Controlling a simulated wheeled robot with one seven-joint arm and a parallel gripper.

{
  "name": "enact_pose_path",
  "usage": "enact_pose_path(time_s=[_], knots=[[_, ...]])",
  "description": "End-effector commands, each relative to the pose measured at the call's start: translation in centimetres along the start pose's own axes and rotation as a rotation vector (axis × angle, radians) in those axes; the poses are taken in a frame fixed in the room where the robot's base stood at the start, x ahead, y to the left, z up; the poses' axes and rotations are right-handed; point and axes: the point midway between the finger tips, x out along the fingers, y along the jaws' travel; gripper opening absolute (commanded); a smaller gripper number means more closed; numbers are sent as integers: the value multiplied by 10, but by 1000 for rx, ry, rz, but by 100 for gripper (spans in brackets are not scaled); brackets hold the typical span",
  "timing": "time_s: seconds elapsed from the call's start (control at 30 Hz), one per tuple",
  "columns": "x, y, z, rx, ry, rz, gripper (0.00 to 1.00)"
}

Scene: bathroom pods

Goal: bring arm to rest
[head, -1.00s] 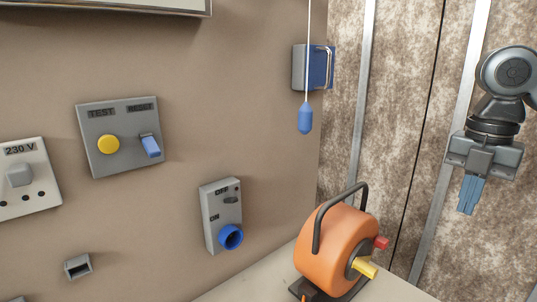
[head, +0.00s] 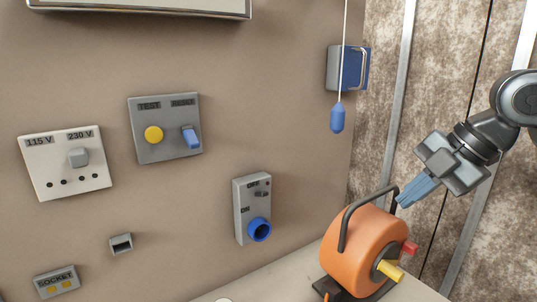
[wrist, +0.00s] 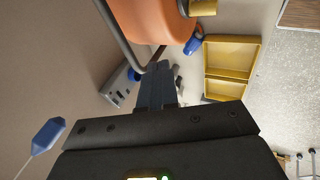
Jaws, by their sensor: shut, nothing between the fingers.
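My gripper (head: 402,203) is at the right of the head view, tilted down and to the left. Its blue-grey fingers are shut with nothing between them. The fingertips appear close to the black handle of an orange cable reel (head: 358,248); I cannot tell whether they touch it. In the wrist view the shut fingers (wrist: 158,85) point toward the orange reel (wrist: 150,18), which is cut off by the top edge.
A blue pull-cord knob (head: 337,118) hangs left of my arm. A blue-and-grey box (head: 333,68) is on the wall behind it. The wall also bears a switch panel (head: 165,150) and a socket unit (head: 240,212). An open yellow box (wrist: 232,55) shows in the wrist view.

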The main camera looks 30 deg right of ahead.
Motion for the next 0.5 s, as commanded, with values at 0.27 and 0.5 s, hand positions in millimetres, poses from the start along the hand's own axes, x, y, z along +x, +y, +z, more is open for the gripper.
enact_pose_path(time_s=[0.27, 0.5], knots=[[37, 74, -90, 187, 306, 366, 0], [52, 106, -144, 444, 559, 593, 0]])
